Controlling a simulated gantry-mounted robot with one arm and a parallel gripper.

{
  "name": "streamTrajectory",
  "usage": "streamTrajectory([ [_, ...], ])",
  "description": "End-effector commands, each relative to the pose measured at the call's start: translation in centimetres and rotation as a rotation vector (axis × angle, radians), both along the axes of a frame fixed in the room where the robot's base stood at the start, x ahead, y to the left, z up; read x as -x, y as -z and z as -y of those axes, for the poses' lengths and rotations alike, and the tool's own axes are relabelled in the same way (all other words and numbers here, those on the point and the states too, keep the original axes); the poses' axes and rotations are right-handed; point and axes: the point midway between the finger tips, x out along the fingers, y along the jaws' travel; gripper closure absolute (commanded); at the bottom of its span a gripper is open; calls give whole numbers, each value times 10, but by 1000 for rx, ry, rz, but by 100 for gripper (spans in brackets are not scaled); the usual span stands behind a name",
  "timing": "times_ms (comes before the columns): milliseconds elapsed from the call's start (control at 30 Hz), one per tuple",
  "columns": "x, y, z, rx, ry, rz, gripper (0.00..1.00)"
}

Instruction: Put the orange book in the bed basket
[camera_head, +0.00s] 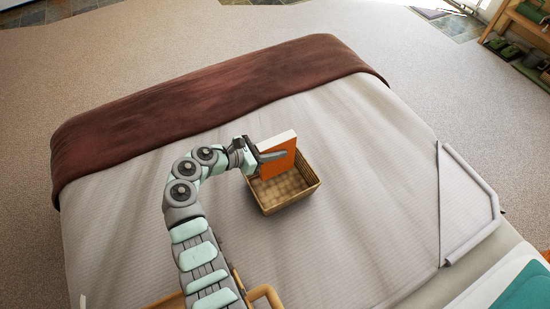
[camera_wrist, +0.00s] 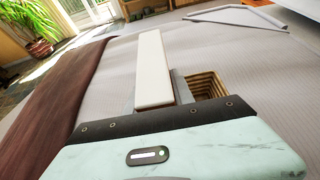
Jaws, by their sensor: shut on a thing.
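The orange book (camera_head: 276,160) stands upright with its pale page edge facing up. My gripper (camera_head: 272,157) is shut on it. In the head view the book is over the back part of the woven basket (camera_head: 284,206); I cannot tell whether its lower edge touches the basket floor. The basket sits on the bed and its visible floor is bare. In the wrist view the book's pale edge (camera_wrist: 154,68) stretches away from my gripper (camera_wrist: 160,90), and part of the basket (camera_wrist: 207,84) shows to its right. The book's lower part is hidden there.
The bed (camera_head: 350,190) has a light ribbed cover and a brown blanket (camera_head: 210,95) across its far end. A grey metal rail (camera_head: 468,205) stands at the right side, near a teal and white pillow (camera_head: 520,285). The cover around the basket is clear.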

Motion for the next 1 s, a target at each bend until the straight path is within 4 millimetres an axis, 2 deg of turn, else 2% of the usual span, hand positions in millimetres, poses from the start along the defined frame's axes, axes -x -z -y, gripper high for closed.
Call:
streamTrajectory([
  [233,0,37,0,0,0,-1,100],
  [667,0,41,0,1,0,0,100],
  [700,0,42,0,0,0,1,68],
  [933,0,42,0,-1,0,0,49],
  [1000,0,42,0,0,0,-1,49],
])
